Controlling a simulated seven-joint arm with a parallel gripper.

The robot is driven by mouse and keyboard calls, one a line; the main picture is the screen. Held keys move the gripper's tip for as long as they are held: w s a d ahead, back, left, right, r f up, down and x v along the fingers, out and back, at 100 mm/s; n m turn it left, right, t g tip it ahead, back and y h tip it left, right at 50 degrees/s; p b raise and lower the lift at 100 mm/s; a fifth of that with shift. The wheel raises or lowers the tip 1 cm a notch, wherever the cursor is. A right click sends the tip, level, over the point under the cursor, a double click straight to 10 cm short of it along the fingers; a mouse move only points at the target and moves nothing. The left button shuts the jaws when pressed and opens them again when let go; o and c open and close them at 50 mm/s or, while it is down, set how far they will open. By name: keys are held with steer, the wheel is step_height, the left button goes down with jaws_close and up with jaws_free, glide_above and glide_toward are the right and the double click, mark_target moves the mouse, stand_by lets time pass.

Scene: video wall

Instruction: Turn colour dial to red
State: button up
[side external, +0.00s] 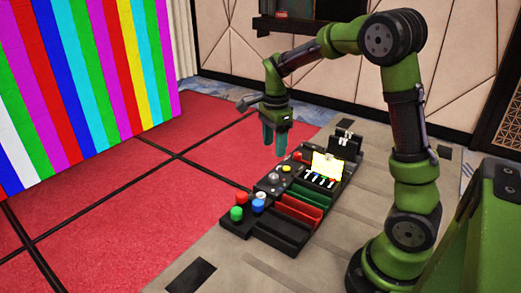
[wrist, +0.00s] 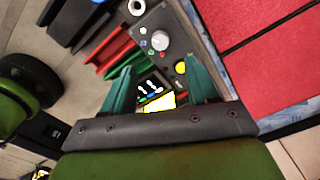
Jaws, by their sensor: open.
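The colour dial, a round grey knob (wrist: 160,42), sits on the dark control panel, with small coloured dots along one side of it in the wrist view. It also shows in the side view (side external: 273,178). Which colour it points at is too small to tell. My gripper (side external: 275,151) is open and empty, pointing down above the panel and apart from the dial. In the wrist view the teal fingers of my gripper (wrist: 160,66) are spread wide, and the dial shows beyond their tips.
A yellow button (wrist: 181,67) is close to the dial. Red (side external: 241,198), green (side external: 236,213) and blue (side external: 257,206) knobs stand at the near end. Green and red trays (side external: 301,211) lie alongside. A lit yellow screen (side external: 326,165) stands behind. The striped video wall (side external: 85,75) is far left.

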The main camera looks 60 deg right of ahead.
mark_target(273, 176)
step_height(273, 176, down, 11)
steer(key=shift+r, duration=0.15)
steer(key=c, duration=1)
steer(key=shift+c, duration=0.2)
